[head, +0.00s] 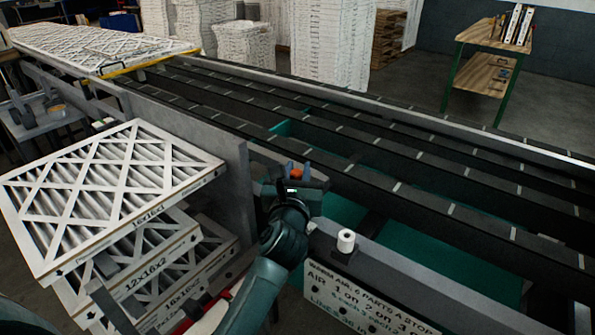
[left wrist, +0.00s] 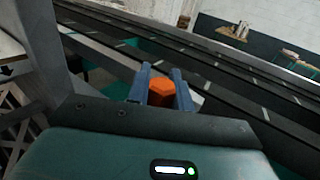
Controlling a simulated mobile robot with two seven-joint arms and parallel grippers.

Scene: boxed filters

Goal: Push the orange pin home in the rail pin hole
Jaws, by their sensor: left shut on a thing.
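My left gripper (head: 294,172) is at the near rail of the conveyor, beside the end of the grey side panel. It is shut on the orange pin (head: 296,174), whose orange top shows between the fingers. In the left wrist view the orange pin (left wrist: 162,92) sits between the two blue-grey fingers (left wrist: 160,88). The lower part of the pin and the rail pin hole are hidden by the gripper, so I cannot tell whether the pin is in the hole. My right gripper is not in view.
A white roll (head: 346,241) stands on the near rail (head: 385,270), right of my left gripper, above a lettered sign (head: 365,305). Boxed filters (head: 110,195) are stacked at the left. Dark conveyor strips (head: 400,185) run behind. A wooden workbench (head: 490,50) stands at the back right.

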